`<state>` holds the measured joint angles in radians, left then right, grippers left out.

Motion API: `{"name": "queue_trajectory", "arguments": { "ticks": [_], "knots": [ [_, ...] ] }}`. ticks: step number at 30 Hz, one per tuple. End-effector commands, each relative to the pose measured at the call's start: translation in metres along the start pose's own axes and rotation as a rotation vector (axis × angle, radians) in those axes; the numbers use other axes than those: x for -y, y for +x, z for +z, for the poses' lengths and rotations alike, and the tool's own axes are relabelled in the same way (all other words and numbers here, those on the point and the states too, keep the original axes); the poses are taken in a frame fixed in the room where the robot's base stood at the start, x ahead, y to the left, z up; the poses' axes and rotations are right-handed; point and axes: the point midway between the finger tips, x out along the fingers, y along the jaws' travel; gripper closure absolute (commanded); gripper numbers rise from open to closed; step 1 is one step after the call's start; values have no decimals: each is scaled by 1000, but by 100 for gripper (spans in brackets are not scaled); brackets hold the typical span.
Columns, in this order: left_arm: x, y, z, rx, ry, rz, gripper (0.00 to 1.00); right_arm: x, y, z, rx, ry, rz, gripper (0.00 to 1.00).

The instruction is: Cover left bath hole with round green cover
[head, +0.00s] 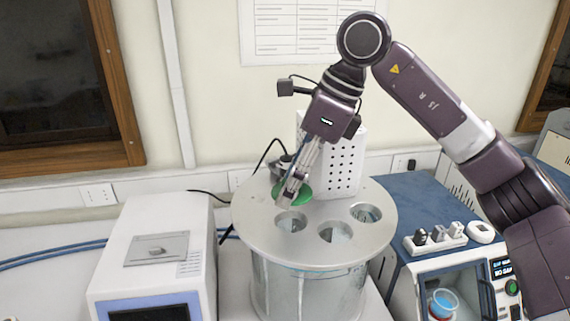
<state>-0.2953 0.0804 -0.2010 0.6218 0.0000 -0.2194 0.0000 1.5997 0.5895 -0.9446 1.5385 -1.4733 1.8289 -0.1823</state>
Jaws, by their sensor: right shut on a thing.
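The round green cover (302,197) is at the back left part of the bath's grey round lid (255,222). My right gripper (288,196) points down from above and is shut on the cover, hiding part of it. I cannot tell whether the cover touches the lid. The left bath hole (292,221) is open, just in front of the cover and gripper. A middle hole (335,232) and a right hole (366,213) are also open. My left gripper is not in view.
A white perforated housing (343,160) stands behind the lid, close to my right gripper. A white box with a screen (160,250) stands to the left. A blue-topped device (420,205) stands right, with a white rack (436,240) of small items on it.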

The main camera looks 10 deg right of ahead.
Motion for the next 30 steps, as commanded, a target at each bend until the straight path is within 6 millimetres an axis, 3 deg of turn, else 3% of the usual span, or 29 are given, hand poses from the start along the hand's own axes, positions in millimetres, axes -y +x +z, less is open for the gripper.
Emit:
{"name": "queue_trajectory", "arguments": {
  "ticks": [8, 18, 30],
  "knots": [
    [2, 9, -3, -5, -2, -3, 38, 0, 8, -2, 0, 15, -6, 69],
    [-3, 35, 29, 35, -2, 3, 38, 0, 41, -16, 0, 15, -5, 69],
    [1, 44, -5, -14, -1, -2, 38, 0, 52, -21, 0, 14, -6, 69]
  ]
}}
